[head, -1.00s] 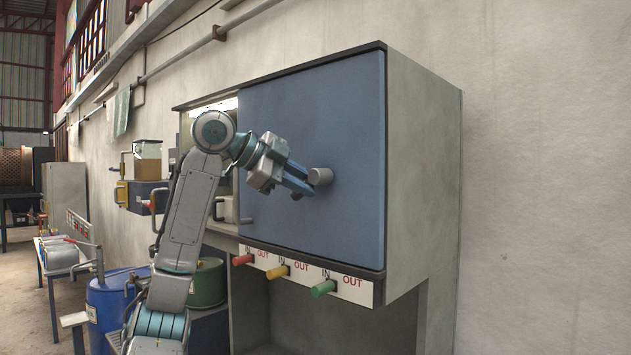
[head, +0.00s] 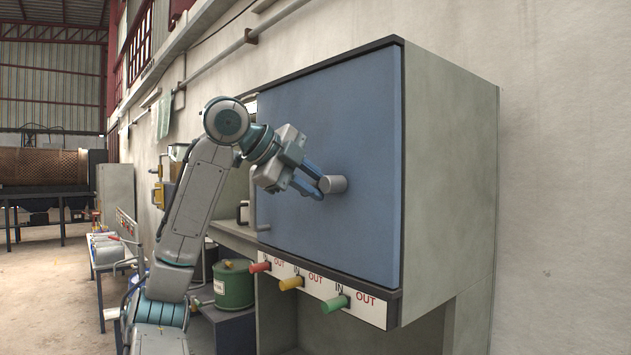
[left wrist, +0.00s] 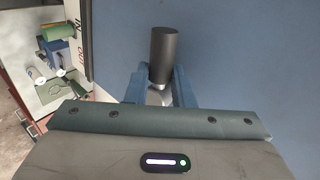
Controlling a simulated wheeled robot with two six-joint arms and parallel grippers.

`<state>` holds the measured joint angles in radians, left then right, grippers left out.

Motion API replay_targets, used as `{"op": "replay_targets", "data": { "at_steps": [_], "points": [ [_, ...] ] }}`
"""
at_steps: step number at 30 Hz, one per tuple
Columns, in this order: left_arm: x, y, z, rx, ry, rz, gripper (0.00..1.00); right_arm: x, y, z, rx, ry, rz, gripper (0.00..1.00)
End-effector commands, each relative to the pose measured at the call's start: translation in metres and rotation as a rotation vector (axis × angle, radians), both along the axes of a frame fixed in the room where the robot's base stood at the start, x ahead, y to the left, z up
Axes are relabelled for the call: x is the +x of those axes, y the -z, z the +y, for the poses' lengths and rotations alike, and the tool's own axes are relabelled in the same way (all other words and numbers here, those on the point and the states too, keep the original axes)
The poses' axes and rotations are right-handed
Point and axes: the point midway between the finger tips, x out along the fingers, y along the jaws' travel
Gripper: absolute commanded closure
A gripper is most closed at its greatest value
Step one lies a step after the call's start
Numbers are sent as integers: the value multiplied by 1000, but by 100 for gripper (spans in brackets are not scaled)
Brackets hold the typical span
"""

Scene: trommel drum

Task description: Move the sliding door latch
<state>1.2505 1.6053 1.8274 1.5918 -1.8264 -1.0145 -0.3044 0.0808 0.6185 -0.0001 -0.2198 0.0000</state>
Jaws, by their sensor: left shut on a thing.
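The blue sliding door (head: 345,110) covers the front of a grey wall cabinet. The blue door (left wrist: 235,60) fills the background there. My right gripper is in neither view.
Below the door are red (head: 260,267), yellow (head: 290,284) and green (head: 335,303) pegs on a white strip marked IN and OUT (head: 367,307). A green drum (head: 234,287) stands lower left. The floor (head: 50,285) at far left has open room.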

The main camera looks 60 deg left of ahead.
Motion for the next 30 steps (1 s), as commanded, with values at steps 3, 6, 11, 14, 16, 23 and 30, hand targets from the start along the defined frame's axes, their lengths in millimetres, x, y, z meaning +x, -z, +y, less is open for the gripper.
{"op": "replay_targets", "data": {
  "at_steps": [3,6,11,14,16,23,30],
  "points": [
    [0,-3,0,49,-4,13,100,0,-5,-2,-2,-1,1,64],
    [-1,-3,1,91,-6,24,100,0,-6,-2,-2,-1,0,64],
    [-2,-1,2,145,-8,41,100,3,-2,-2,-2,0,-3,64],
    [-2,-1,2,173,-7,50,100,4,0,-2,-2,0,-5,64],
    [-2,-2,1,188,-6,54,100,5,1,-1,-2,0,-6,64],
    [0,-4,-1,221,-1,61,100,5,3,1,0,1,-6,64],
    [0,-5,-2,229,1,60,100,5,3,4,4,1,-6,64]
  ]
}}
